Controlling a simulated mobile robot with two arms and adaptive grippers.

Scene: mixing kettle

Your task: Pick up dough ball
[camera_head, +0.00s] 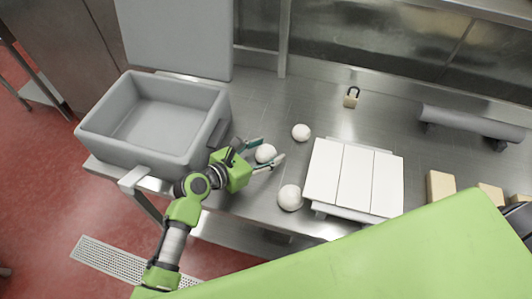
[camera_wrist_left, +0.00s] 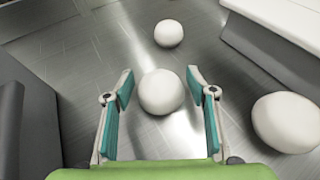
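Several white dough balls lie on the metal worktop. One dough ball (camera_head: 265,153) is between the fingers of my left gripper (camera_head: 264,154). In the left wrist view this ball (camera_wrist_left: 161,92) sits between the open fingertips (camera_wrist_left: 160,86), with a gap on each side. A second dough ball (camera_head: 301,132) lies farther back, and it shows at the top of the wrist view (camera_wrist_left: 169,33). A third dough ball (camera_head: 289,197) lies nearer the front edge, at the right of the wrist view (camera_wrist_left: 287,122). My right gripper is not in view.
A grey open bin (camera_head: 150,123) stands left of my left gripper. A white three-panel board (camera_head: 354,178) lies to the right of the balls. A small padlock-like object (camera_head: 351,97), a grey bar (camera_head: 470,123) and tan blocks (camera_head: 440,187) are farther right. My green body covers the front.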

